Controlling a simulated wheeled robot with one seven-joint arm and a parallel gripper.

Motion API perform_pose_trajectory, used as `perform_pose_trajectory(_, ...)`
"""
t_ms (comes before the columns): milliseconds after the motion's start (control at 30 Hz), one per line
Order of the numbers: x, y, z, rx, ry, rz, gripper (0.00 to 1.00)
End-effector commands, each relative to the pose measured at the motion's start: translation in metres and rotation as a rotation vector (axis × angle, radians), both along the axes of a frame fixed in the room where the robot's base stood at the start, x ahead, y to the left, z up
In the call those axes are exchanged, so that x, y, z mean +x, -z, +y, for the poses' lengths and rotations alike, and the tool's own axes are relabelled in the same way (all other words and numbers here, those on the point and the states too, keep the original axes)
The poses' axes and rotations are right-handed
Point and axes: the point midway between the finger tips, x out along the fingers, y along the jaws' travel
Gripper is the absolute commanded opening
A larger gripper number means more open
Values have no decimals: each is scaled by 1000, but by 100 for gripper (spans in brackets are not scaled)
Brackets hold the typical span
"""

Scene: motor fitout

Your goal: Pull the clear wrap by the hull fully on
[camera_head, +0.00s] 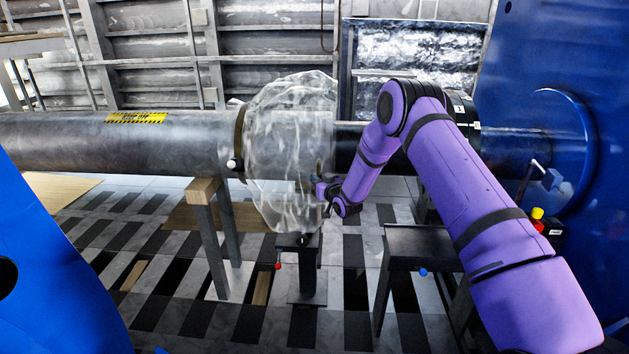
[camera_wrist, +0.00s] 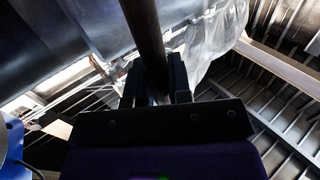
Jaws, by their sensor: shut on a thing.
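The clear wrap (camera_head: 285,150) is a crumpled, see-through sheet around the grey shaft, at the middle of the head view. It bulges well beyond the shaft above and below. My gripper (camera_head: 329,207) is at its lower right edge and is shut on it; the exact grip is small and hard to see. In the wrist view the fingers of my gripper (camera_wrist: 158,88) stand close together, and the clear wrap (camera_wrist: 212,45) hangs just beyond them to the right.
The grey shaft (camera_head: 60,140) with a yellow label runs across to a blue housing (camera_head: 590,60) at right. A trestle (camera_head: 213,245) and a post stand (camera_head: 307,275) are under it. A dark low table (camera_head: 425,240) stands right of the stand. The ribbed hull wall is behind.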

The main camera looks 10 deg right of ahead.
Motion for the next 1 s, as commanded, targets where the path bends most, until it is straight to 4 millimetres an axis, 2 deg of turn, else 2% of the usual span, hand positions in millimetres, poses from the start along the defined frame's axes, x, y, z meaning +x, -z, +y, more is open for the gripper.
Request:
perform_pose_trajectory(267,-23,1,-76,-2,11,3,0)
perform_pose_trajectory(1000,-107,2,-328,-2,11,3,0)
